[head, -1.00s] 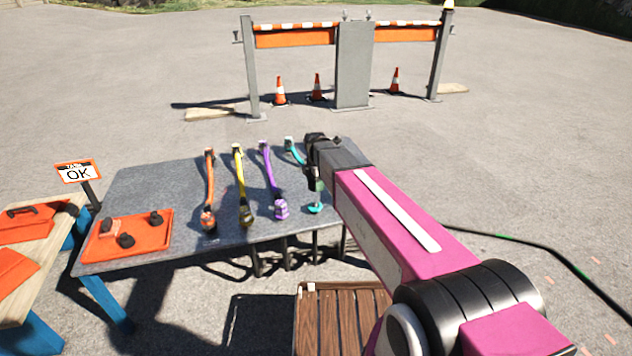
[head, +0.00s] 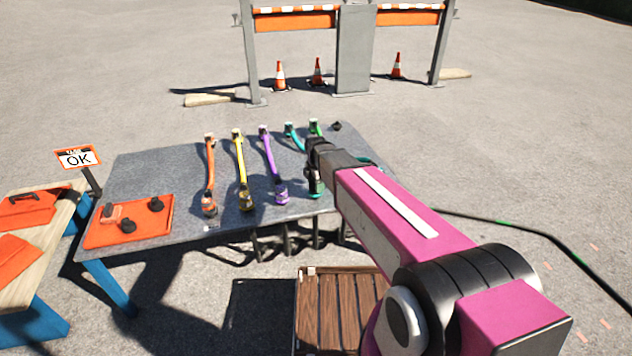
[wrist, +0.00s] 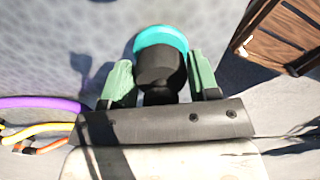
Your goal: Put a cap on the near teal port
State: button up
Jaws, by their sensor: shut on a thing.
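My gripper (head: 315,188) is at the near end of the teal cable, at the table's front edge. In the wrist view its green fingers (wrist: 160,85) are shut on a black cap (wrist: 160,66). The teal port (wrist: 163,37) shows as a bright ring just beyond the cap, partly covered by it. The cap overlaps the port in this view; I cannot tell whether it is seated or just above. In the head view my gripper hides most of the near teal port. The far teal end (head: 290,128) is visible.
Orange (head: 210,178), yellow (head: 241,172) and purple (head: 271,165) cables lie left of my gripper. An orange tray (head: 98,238) with dark caps is at the table's left. A wooden crate (head: 340,310) stands in front of the table. An OK sign (head: 77,158) stands at left.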

jog(key=shift+f, duration=0.3)
dwell(0.6)
jog(key=o, duration=1.1)
jog(key=shift+r, duration=0.1)
notch_tip(320, 180, up, 11)
jog(key=shift+f, duration=0.2)
